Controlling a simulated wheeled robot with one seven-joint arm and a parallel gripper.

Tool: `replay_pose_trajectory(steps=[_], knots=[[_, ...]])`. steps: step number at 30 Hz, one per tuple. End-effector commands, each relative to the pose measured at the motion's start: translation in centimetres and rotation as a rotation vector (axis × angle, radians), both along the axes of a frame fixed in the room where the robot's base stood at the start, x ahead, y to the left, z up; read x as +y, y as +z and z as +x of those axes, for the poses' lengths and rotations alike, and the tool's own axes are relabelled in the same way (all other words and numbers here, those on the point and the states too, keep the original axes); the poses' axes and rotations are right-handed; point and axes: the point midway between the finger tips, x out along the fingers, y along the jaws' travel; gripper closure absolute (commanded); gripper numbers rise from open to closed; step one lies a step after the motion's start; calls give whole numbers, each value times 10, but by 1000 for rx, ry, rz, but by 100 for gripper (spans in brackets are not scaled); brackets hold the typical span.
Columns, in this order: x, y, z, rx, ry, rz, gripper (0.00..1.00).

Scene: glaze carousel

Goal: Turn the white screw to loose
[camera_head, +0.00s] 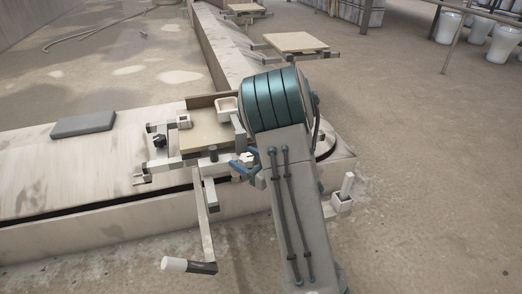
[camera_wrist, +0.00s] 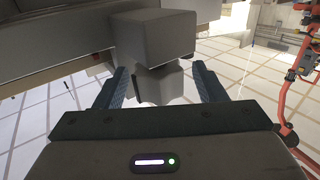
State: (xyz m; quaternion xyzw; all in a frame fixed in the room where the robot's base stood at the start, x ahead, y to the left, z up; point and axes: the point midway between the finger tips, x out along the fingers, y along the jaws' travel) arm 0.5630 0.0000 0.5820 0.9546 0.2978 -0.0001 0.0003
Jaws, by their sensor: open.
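My gripper (camera_head: 246,162) is at the near side of the carousel fixture, with its blue fingers open. A small white faceted piece, which looks like the white screw (camera_head: 243,157), shows between the fingers in the head view. In the wrist view my gripper (camera_wrist: 160,72) has one finger on each side of a small pale block, likely the same screw (camera_wrist: 160,87). Gaps show beside it, so the fingers look apart from it. A larger grey block (camera_wrist: 152,38) sits just beyond it. My arm hides part of the fixture in the head view.
A crank with a white handle (camera_head: 174,264) hangs in front of the fixture. A small white holder with an upright white peg (camera_head: 347,184) stands to the right of my arm. A grey pad (camera_head: 84,124) lies on the bench at left. Outlying platforms (camera_head: 295,42) extend behind.

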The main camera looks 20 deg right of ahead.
Motion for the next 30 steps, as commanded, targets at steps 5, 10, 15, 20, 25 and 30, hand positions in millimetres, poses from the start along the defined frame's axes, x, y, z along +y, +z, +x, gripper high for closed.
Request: replay_pose_trajectory(steps=[5,10,15,20,25,30], knots=[[-1,37,0,-6,-1,2,36],[-28,59,-15,-2,-7,0,36],[-58,79,-33,-1,-6,0,36],[-81,95,-48,-3,-5,-1,36],[-95,103,-57,-1,-2,0,36],[-100,106,-60,-1,0,1,36]])
